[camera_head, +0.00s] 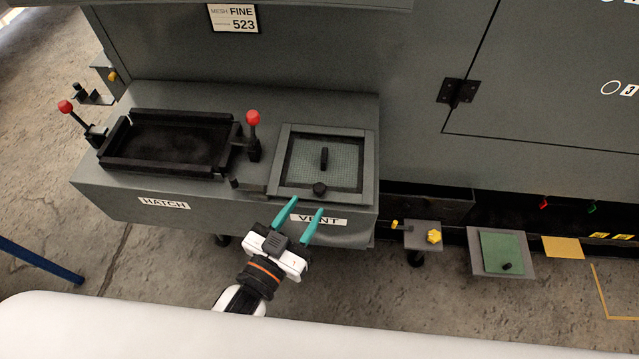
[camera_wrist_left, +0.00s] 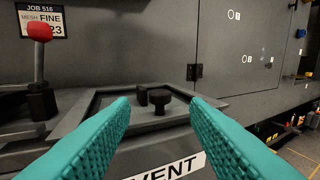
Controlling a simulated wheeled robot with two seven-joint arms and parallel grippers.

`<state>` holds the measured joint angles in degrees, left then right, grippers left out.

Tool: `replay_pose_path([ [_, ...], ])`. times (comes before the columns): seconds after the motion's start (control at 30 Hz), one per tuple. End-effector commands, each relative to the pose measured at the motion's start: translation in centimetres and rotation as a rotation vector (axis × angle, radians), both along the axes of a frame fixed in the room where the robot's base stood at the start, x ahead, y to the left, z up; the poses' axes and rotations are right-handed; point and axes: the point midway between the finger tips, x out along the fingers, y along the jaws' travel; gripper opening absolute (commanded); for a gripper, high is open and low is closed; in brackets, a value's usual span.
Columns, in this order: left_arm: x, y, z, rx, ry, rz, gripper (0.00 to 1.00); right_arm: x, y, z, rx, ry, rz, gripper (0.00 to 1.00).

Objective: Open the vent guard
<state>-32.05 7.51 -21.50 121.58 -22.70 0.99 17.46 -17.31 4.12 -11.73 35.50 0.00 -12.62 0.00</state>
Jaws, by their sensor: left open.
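The vent guard (camera_head: 292,163) is a square grey frame with a mesh panel (camera_head: 340,172), lying flat on the grey bench above the VENT label (camera_head: 318,221). My left gripper (camera_head: 307,207) is open and empty, in front of the guard near the VENT label, apart from the knob. Its teal fingers fill the lower left wrist view (camera_wrist_left: 160,110). My right gripper is not in view.
Left of the guard is a black-framed hatch (camera_head: 168,143) with red-knobbed levers (camera_head: 253,118) (camera_head: 65,107). A dark cabinet wall (camera_head: 300,60) rises behind. Right of the bench are a small stand with a yellow knob (camera_head: 434,236) and a green panel (camera_head: 502,250).

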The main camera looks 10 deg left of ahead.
Motion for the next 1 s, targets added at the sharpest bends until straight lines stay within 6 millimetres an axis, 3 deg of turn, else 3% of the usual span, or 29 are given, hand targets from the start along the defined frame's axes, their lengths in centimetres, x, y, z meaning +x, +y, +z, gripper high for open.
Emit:
replay_pose_path([
  [0.1,2.4,-1.0,0.2,-0.001,-0.004,0.0,0.42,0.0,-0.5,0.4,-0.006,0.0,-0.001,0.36],
  [0.3,5.2,-2.1,0.1,0.001,-0.001,0.0,0.42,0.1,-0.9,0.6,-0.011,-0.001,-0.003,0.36],
  [0.5,6.3,-2.6,0.0,-0.001,0.001,0.0,0.42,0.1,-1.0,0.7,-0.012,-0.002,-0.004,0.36],
  [0.77,6.4,-2.7,0.0,-0.001,0.001,0.0,0.42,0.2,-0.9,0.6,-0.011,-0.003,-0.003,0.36],
  [1.0,6.4,-2.6,0.0,0.0,0.001,0.0,0.04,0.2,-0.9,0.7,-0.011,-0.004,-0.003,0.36],
])
